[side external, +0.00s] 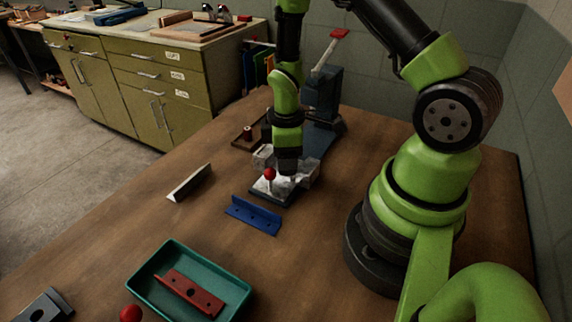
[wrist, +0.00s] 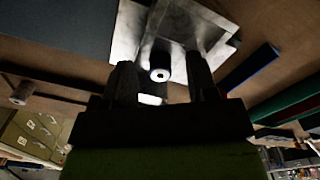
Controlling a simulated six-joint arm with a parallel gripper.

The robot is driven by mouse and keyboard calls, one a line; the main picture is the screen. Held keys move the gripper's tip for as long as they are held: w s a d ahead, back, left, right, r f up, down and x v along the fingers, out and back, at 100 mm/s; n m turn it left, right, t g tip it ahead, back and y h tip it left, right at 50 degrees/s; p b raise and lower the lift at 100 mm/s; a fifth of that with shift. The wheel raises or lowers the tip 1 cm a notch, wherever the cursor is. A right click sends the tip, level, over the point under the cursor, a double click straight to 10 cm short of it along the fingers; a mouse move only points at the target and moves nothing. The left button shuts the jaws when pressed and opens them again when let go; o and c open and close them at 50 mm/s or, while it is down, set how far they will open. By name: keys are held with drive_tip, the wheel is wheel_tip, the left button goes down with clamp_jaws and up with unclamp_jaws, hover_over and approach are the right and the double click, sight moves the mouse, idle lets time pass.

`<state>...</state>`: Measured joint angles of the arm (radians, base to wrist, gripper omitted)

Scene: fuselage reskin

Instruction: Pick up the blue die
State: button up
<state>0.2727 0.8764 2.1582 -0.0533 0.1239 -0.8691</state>
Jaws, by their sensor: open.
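The blue die (side external: 253,215), a low bar with holes along it, lies on the wooden table in front of a metal fixture. It also shows as a blue strip (wrist: 250,70) at the right in the wrist view, outside the fingers. My gripper (side external: 287,170) points down over the pale metal fixture (side external: 304,174), behind the die in the side view and apart from it. In the wrist view my gripper (wrist: 162,65) has its two fingers spread, with a small round metal part (wrist: 160,74) visible between them. I cannot tell whether the fingers touch that part.
A red-knobbed lever (side external: 269,175) stands at the fixture's front. A pale bar (side external: 188,183) lies left of the die. A teal tray (side external: 236,305) holding a red bar (side external: 190,292) is nearer the camera. A dark block (side external: 45,306) lies front left. Table around the die is clear.

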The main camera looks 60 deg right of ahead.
drive_tip(key=shift+c, duration=0.3)
clamp_jaws()
drive_tip(key=shift+r, duration=0.1)
